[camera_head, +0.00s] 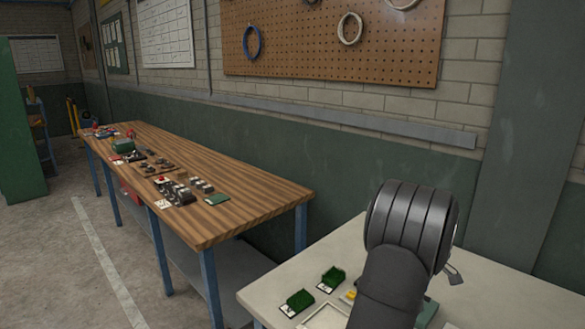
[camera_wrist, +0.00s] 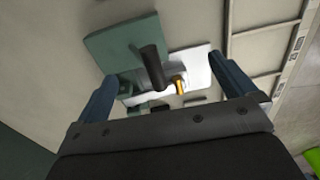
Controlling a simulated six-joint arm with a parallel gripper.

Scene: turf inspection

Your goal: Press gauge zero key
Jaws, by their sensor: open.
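In the wrist view, my gripper (camera_wrist: 165,75) is open, with its two blue fingers apart and nothing between them in contact. Beyond the fingers is a device, apparently the gauge, with a green plate (camera_wrist: 120,40), a black cylinder (camera_wrist: 153,66), a small brass-coloured part (camera_wrist: 179,84) and a pale metal plate (camera_wrist: 196,64). I cannot tell which part is the zero key. In the head view my arm covers most of this spot; only a green edge (camera_head: 427,312) shows beside it.
The pale table (camera_head: 480,292) holds two green turf pieces (camera_head: 297,301) (camera_head: 333,277), a white frame (camera_head: 322,318) and a small yellow item (camera_head: 348,297) near my arm. A wooden bench (camera_head: 255,205) with several small items stands left. The pale table's right part is clear.

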